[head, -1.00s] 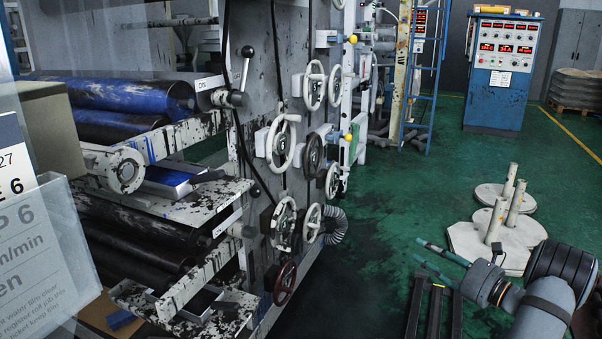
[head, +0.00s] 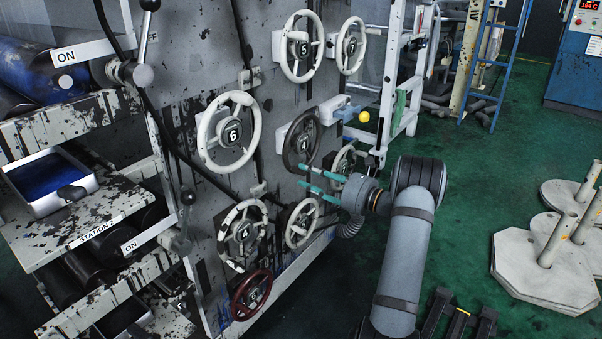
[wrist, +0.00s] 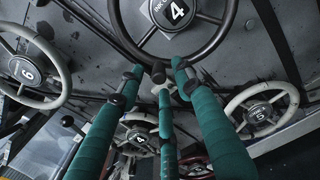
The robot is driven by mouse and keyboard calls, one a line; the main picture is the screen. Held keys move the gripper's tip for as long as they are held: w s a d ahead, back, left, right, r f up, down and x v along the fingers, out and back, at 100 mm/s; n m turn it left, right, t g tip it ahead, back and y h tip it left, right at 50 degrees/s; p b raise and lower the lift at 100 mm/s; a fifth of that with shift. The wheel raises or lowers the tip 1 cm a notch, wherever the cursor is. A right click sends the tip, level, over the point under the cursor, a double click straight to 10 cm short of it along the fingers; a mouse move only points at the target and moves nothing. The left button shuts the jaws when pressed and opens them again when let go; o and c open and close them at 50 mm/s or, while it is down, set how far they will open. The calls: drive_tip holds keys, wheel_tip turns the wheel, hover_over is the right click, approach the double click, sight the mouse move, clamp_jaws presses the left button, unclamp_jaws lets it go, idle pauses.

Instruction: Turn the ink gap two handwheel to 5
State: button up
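Several numbered handwheels stand on the grey machine panel; I cannot read which is ink gap two. A dark handwheel (head: 286,146) has a hub marked 4. My gripper (head: 302,177) has teal fingers and reaches in from the right, just below this wheel in the head view.
White handwheels marked 6 (head: 201,134), 5 (head: 283,50) and 7 (head: 341,47) surround it. Below are a wheel marked 4 (head: 222,238), another white wheel (head: 289,228) and a red wheel (head: 236,300). A yellow ball knob (head: 364,117) is to the right.

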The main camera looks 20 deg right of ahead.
sight(302, 171)
drive_tip(key=shift+x, duration=1.5)
drive_tip(key=shift+r, duration=0.1)
drive_tip(key=shift+c, duration=0.9)
clamp_jaws()
